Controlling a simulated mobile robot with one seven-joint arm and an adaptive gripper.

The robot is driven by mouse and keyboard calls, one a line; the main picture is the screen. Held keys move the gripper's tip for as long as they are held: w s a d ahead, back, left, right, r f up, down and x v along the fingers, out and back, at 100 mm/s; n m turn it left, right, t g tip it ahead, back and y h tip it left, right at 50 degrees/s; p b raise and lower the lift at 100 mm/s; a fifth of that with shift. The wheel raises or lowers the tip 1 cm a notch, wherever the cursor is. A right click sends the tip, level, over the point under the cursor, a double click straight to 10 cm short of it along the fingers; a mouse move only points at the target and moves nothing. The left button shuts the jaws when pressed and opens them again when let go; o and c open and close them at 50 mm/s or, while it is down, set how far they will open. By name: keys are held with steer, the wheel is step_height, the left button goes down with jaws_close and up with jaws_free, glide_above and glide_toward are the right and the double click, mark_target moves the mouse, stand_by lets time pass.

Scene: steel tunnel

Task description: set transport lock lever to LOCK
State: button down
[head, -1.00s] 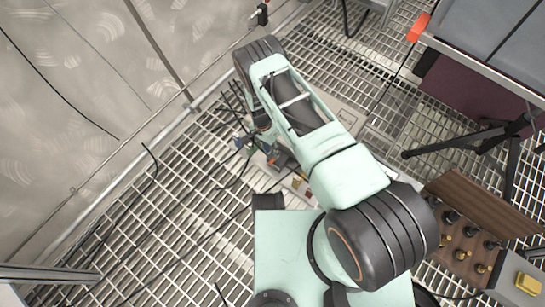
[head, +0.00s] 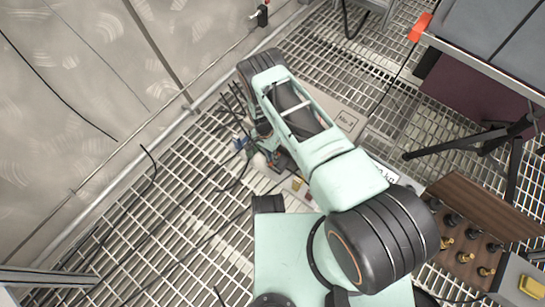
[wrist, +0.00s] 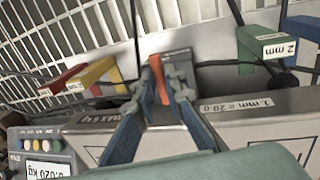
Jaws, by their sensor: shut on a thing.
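The orange lever (wrist: 160,80) stands between my fingertips in the wrist view, at the edge of a grey housing (wrist: 250,105) with printed labels. I take it to be the transport lock lever; no LOCK marking is readable. My gripper (wrist: 165,88) is shut on it, with one blue-grey finger on each side. The lever's base is partly hidden by the fingers. In the head view my arm covers most of the gripper and the lever.
Red (wrist: 62,80) and yellow (wrist: 92,76) blocks lie left of the lever. A green block marked 2 mm (wrist: 262,48) and a blue block (wrist: 303,28) lie right. A display (wrist: 45,168) is at lower left. Cables cross the grating. A tripod (head: 480,140) and wooden rack (head: 470,215) stand right.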

steer(key=shift+s+d+n, duration=0.1)
steer(key=shift+n, duration=0.2)
steer(key=n, duration=0.1)
steer(key=n+b, duration=0.1)
steer(key=n, duration=0.1)
steer(key=d+n+t, duration=0.1)
steer(key=shift+s+n, duration=0.3)
steer(key=shift+s, duration=0.05)
steer(key=n, duration=0.2)
steer(key=d+n, duration=0.1)
steer(key=n, duration=0.1)
steer(key=shift+s+d+n+t+b, duration=0.1)
steer(key=shift+d+n+t+b, duration=0.1)
steer(key=shift+n+t+b, duration=0.15)
steer(key=n, duration=0.1)
steer(key=d+n, duration=0.1)
steer(key=n, duration=0.1)
steer(key=shift+n+t, duration=0.25)
steer(key=shift+t, duration=0.1)
steer(key=shift+w+d+n+t, duration=0.15)
steer(key=shift+n, duration=0.6)
steer(key=shift+w+d+n+t, duration=0.1)
steer(key=shift+w+d+n, duration=0.1)
steer(key=shift+n, duration=0.6)
steer(key=shift+w+d+n+t, duration=0.1)
steer(key=shift+d+n+t, duration=0.05)
steer(key=shift+n, duration=0.6)
steer(key=shift+y, duration=0.3)
steer(key=c, duration=2)
jaws_free()
